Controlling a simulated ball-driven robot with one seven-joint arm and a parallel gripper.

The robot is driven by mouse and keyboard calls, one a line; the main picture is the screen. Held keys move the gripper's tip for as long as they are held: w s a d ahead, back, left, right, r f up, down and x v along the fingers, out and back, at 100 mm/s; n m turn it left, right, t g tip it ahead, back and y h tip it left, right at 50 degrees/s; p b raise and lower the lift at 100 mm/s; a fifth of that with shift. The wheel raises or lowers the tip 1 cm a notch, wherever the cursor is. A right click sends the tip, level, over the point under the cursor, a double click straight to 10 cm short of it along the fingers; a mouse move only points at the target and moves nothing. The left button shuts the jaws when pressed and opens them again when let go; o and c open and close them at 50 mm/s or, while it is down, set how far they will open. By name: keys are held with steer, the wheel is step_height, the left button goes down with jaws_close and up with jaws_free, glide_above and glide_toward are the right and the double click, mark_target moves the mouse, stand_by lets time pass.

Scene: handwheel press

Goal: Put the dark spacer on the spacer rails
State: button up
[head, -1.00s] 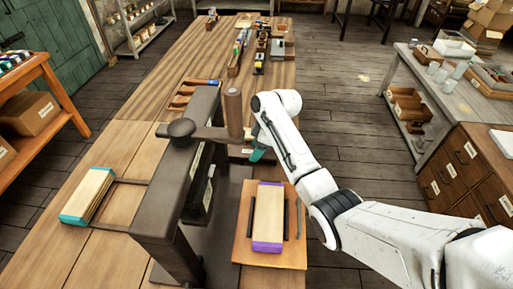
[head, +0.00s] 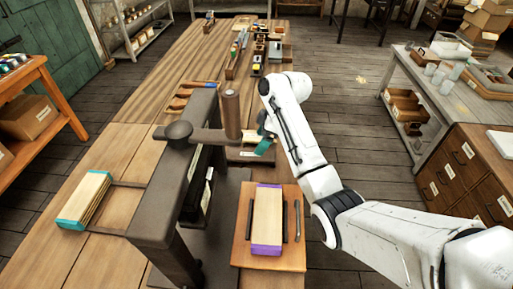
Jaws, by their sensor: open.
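My gripper (head: 265,147) shows teal-tipped at the end of my white arm, just right of the press's upright handle. It is open and partly hidden behind my arm; I see nothing held in it. Dark upright plates with white labels (head: 207,192) stand within the dark press (head: 160,195), left of and below my gripper. I cannot tell whether one of them is the dark spacer. Thin dark bars (head: 297,220) lie beside a purple-ended wooden block stack (head: 267,218) on an orange-brown board (head: 240,255). I cannot tell for certain which parts are the spacer rails.
The press's crossbar, hub (head: 178,131) and upright handle (head: 232,115) stand close to my gripper. A teal-ended stack (head: 86,199) lies left on the bench. Small trays and tools (head: 260,55) stand at the bench's far end.

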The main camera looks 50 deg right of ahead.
steer(key=v, duration=0.5)
steer(key=shift+s+r, duration=0.15)
steer(key=shift+r, duration=0.15)
